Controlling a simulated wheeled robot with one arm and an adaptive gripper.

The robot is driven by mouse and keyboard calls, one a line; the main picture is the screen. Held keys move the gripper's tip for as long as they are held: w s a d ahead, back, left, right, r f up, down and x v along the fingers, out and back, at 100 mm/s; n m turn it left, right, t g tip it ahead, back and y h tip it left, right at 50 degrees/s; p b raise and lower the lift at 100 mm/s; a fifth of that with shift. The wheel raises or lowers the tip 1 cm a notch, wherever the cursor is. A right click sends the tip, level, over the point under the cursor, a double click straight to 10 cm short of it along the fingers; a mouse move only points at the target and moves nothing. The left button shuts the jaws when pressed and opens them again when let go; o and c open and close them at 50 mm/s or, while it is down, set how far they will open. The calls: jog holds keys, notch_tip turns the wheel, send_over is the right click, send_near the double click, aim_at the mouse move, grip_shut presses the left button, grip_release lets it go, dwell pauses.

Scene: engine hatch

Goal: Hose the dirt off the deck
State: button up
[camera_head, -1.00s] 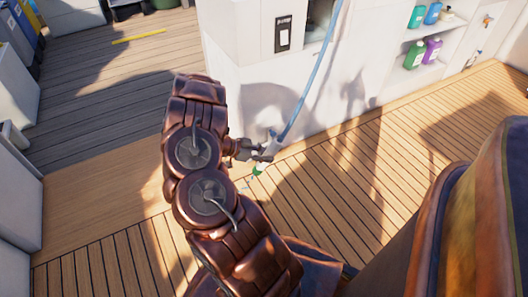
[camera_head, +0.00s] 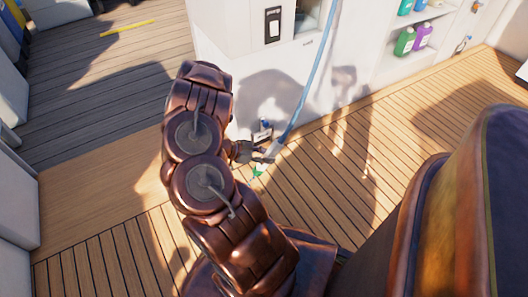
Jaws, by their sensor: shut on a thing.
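The wooden deck (camera_head: 315,200) spreads across the lower half of the view, with dark seams between its planks. I cannot make out clear dirt on it; shadows cover parts of it. My gripper (camera_head: 262,153) is in the middle, beyond my bronze arm, low in front of the white cabinet. It is shut on the hose nozzle (camera_head: 260,168), which has a green tip pointing down at the deck. The blue hose (camera_head: 310,80) runs from the nozzle up past the cabinet and out at the top. The arm hides part of the deck.
The white cabinet (camera_head: 225,38) stands behind my gripper. A shelf at upper right holds a green bottle (camera_head: 405,41) and a purple bottle (camera_head: 424,35). A yellow strip (camera_head: 128,28) lies on the greyer planks at upper left. The deck at right centre is open.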

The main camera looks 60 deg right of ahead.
jog(key=s+d+p, duration=0.7)
jog(key=s+d, duration=0.1)
jog(key=d, duration=0.4)
jog(key=shift+s+d, duration=0.25)
jog(key=shift+s, duration=0.05)
dwell(1.4)
jog(key=shift+r, duration=0.15)
dwell(0.8)
notch_tip(320, 180, up, 5)
jog(key=p, duration=0.3)
jog(key=shift+w, duration=0.1)
dwell(0.3)
